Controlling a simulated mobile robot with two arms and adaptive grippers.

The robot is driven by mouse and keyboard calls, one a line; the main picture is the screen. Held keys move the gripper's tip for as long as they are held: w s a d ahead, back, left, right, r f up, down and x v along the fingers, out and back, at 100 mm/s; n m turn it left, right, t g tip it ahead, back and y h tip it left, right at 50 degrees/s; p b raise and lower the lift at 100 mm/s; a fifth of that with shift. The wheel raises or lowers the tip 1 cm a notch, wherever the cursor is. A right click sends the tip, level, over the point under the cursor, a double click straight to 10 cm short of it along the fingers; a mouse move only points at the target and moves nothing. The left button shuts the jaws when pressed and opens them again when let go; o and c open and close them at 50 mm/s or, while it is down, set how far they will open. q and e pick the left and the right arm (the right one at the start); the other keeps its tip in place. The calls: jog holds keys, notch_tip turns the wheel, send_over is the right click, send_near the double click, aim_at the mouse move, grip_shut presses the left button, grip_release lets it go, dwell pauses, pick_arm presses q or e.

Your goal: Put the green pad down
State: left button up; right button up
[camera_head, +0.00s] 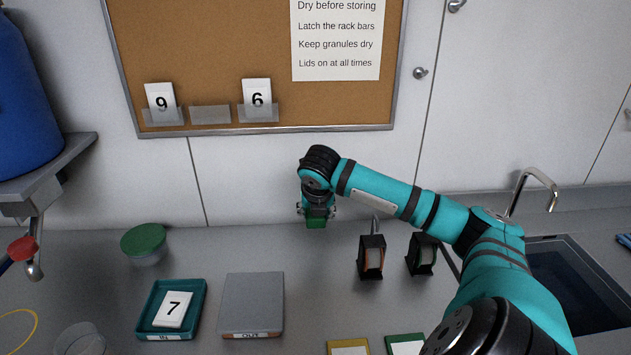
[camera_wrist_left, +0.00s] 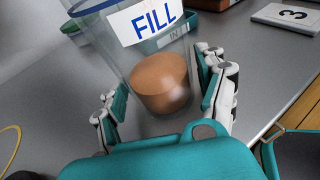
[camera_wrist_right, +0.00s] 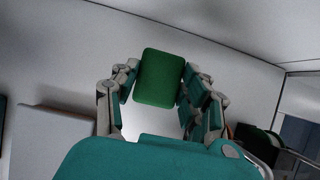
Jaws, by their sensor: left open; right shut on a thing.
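The green pad (camera_wrist_right: 160,78) is gripped between the fingers of my right gripper (camera_wrist_right: 158,95), which is shut on it. In the head view the pad (camera_head: 316,223) shows just below the right gripper (camera_head: 317,208), over the back part of the counter near the wall. I cannot tell its exact height. My left gripper (camera_wrist_left: 165,100) is open, with its fingers on either side of a clear container (camera_wrist_left: 120,50) marked FILL with brown contents (camera_wrist_left: 160,82). The left gripper is outside the head view.
Two black holders (camera_head: 371,266) (camera_head: 421,256) stand right of the pad. Yellow-edged (camera_head: 348,346) and green-edged (camera_head: 405,344) plates lie in front. A grey OUT tray (camera_head: 251,300), a teal IN tray (camera_head: 142,323) and a green-lidded tub (camera_head: 144,240) are left. A sink (camera_head: 580,285) is right.

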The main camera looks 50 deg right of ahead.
jog(key=shift+c, duration=1.4)
jog(key=shift+r, duration=0.1)
notch_tip(320, 180, down, 10)
jog(key=shift+f, duration=0.1)
jog(key=o, duration=1)
jog(key=shift+f, duration=0.1)
jog(key=shift+r, duration=0.35)
jog(key=v, duration=1.1)
jog(key=shift+s+a+r, duration=0.15)
jog(key=shift+r, duration=0.1)
